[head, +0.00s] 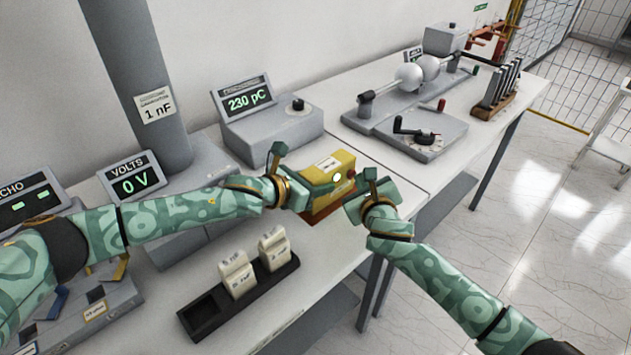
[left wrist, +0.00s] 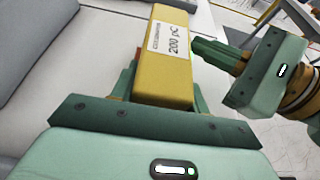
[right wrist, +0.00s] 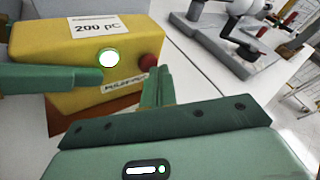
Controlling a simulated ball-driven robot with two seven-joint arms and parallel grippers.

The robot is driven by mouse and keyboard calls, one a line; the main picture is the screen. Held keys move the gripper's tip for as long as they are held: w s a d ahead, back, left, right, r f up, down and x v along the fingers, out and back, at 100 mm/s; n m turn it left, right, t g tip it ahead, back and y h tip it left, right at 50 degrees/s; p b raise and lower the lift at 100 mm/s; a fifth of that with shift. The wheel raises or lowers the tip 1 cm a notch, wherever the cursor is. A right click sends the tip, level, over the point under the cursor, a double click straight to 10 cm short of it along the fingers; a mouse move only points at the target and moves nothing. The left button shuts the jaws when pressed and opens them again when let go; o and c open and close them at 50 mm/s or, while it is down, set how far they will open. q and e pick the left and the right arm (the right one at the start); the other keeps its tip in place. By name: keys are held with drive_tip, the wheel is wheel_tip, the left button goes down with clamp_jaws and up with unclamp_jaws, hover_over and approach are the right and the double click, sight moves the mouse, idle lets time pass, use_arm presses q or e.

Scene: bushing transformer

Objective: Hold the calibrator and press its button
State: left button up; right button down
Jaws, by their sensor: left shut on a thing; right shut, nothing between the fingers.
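The yellow calibrator (head: 328,168) stands near the table's front edge, with a brown base (head: 328,211) beneath it. Its 200 pC label also shows in the left wrist view (left wrist: 169,65). My left gripper (head: 293,187) is shut on the calibrator; a green finger crosses its face in the right wrist view. On that face are a lit white-green lamp (right wrist: 108,59) and a red button (right wrist: 151,62). My right gripper (head: 364,186) is shut and empty at the button's end. Its fingertips (right wrist: 157,80) overlap the button's lower edge; I cannot tell if they touch.
A meter (head: 247,100) behind reads 230 pC; another display (head: 134,183) reads 0 V. A black rack (head: 240,298) with two white blocks stands in front. A sphere apparatus (head: 410,76) stands on the far table. Open floor lies right.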

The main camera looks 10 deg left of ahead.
drive_tip(key=shift+w+a, duration=0.2)
use_arm(q)
drive_tip(key=shift+d, duration=0.1)
use_arm(e)
drive_tip(key=shift+s+d+r, duration=0.1)
drive_tip(key=shift+s+d, duration=0.2)
drive_tip(key=shift+s, duration=0.05)
drive_tip(key=shift+s+d, duration=0.95)
drive_tip(key=shift+d, duration=0.25)
drive_tip(key=shift+s+d, duration=0.95)
drive_tip(key=shift+d, duration=0.25)
use_arm(q)
drive_tip(key=o, duration=1.3)
